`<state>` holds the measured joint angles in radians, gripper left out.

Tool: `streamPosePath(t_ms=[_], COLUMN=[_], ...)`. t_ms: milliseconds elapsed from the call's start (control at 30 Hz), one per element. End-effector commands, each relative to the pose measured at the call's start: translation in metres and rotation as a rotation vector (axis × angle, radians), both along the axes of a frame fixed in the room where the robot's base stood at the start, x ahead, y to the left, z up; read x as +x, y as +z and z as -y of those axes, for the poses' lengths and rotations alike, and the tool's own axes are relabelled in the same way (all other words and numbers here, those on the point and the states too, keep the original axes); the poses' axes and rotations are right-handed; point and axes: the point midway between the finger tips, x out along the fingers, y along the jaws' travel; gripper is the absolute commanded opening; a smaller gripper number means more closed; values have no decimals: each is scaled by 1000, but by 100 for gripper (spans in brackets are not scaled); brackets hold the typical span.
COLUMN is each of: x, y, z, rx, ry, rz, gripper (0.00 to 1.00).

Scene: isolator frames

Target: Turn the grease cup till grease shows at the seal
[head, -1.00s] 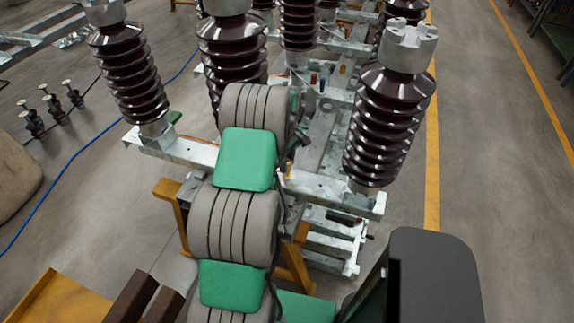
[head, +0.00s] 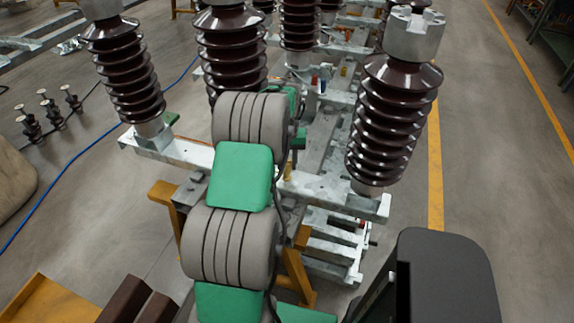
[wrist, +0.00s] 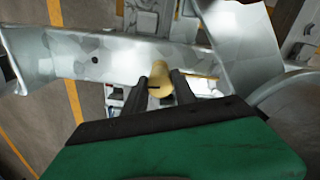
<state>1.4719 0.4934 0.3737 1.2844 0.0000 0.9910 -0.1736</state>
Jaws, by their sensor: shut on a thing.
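The grease cup (wrist: 159,84) is a small brass-yellow cylinder in the middle of the wrist view, at the edge of a galvanized steel beam (wrist: 110,57). My gripper (wrist: 166,73) has its two dark fingers on either side of the cup and is shut on it. A dark slot or mark shows on the cup's side. In the head view a small brass piece (head: 287,172) shows just right of my arm, by the same frame; my fingers are hidden there behind my arm. The seal is not clearly visible, and I cannot make out any grease.
Brown ribbed insulators (head: 390,125) stand on the steel frame on both sides of my arm. Yellow trestles (head: 165,200) support the frame. A blue cable (head: 75,157) lies on the floor at left. The floor right of the frame is clear.

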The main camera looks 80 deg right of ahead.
Motion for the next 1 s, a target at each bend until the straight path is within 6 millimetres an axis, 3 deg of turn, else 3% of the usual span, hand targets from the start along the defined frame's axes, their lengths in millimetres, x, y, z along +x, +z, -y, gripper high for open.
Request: streamPosePath(t_ms=[500, 1000], x=[0, 0], y=[1, 3], z=[2, 2], rx=[-6, -7], ry=[-413, -536], rz=[1, 1], gripper=[0, 0])
